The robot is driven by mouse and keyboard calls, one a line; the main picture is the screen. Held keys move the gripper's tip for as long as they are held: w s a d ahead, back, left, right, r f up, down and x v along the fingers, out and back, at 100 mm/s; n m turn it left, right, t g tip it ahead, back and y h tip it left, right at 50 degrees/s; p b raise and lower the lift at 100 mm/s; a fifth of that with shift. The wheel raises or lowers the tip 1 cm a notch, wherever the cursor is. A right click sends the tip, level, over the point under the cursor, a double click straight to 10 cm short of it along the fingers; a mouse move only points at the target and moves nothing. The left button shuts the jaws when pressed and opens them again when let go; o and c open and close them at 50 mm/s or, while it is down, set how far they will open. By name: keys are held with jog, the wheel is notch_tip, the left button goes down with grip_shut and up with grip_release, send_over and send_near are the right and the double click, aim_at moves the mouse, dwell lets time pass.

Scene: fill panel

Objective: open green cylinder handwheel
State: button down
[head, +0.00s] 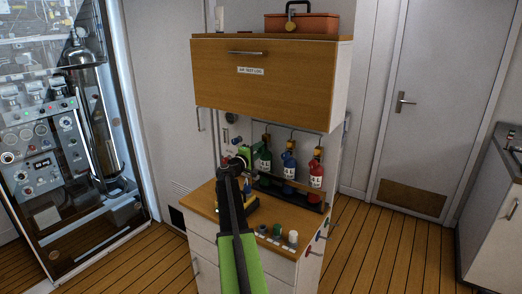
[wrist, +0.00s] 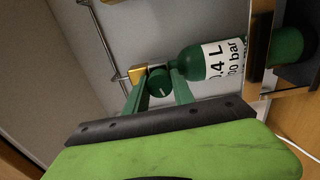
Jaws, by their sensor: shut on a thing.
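The green cylinder (head: 264,160) stands at the left end of a row of three in the rack on the cabinet. In the wrist view the green cylinder (wrist: 194,63) lies sideways in the picture, with a white label on its body. Its dark green round handwheel (wrist: 158,82) shows by a brass valve block (wrist: 137,75). My gripper (head: 246,153) is at the top left of the cylinder. In the wrist view its two green fingers are on either side of the handwheel, shut on it. The handwheel is too small to make out in the head view.
A blue cylinder (head: 289,166) and a red cylinder (head: 316,173) stand to the right in the rack. Small items, including a white one (head: 293,239), stand on the wooden counter (head: 202,197). A wooden overhead cabinet (head: 262,88) hangs above. Pipes run behind the valves.

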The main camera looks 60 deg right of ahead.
jog(key=n, duration=0.4)
jog(key=shift+a+f+n, duration=0.2)
jog(key=shift+a+n, duration=0.05)
jog(key=shift+n, duration=0.15)
jog(key=n, duration=0.3)
jog(key=shift+n+t, duration=0.3)
jog(key=shift+n, duration=0.1)
jog(key=n, duration=0.4)
jog(key=shift+s+f, duration=0.1)
jog(key=shift+s+n+y+p, duration=0.1)
jog(key=shift+n+y+p, duration=0.25)
jog(key=shift+n, duration=1.75)
jog(key=shift+d, duration=0.1)
jog(key=c, duration=1.1)
grip_release()
